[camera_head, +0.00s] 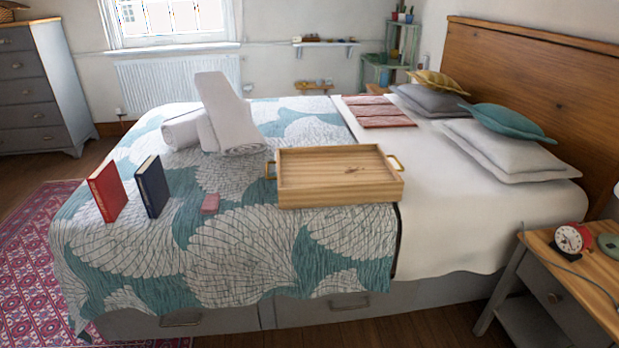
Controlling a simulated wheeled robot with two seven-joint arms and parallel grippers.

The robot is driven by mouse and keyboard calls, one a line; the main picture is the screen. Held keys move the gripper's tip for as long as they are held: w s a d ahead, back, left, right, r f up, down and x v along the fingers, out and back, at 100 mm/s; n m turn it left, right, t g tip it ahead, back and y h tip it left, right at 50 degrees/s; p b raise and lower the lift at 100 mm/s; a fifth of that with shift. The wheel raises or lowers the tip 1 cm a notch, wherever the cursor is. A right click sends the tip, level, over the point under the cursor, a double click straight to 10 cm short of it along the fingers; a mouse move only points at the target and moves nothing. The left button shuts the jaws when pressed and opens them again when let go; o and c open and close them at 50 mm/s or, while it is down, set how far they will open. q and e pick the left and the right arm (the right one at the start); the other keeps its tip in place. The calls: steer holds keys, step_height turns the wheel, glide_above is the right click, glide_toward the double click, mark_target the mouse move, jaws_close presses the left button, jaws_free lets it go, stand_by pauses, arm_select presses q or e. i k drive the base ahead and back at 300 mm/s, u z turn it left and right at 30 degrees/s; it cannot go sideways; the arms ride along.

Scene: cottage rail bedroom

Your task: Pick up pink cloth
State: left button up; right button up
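A flat pink cloth (376,112) with darker stripes lies on the white sheet at the far side of the bed, left of the pillows. Neither of my grippers is in view.
A wooden tray (340,199) with brass handles sits mid-bed. A red book (107,192) and a dark blue book (153,187) stand upright at left. White rolled towels (224,113) lie behind. A nightstand (568,262) holds a clock. The bedspread's front is clear.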

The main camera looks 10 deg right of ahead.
mark_target(210, 206)
steer(key=z, duration=0.05)
steer(key=k, duration=0.5)
steer(key=u, duration=0.85)
steer(key=i, duration=1.05)
steer(key=z, duration=0.35)
steer(key=i, duration=1.1)
steer(key=z, duration=1)
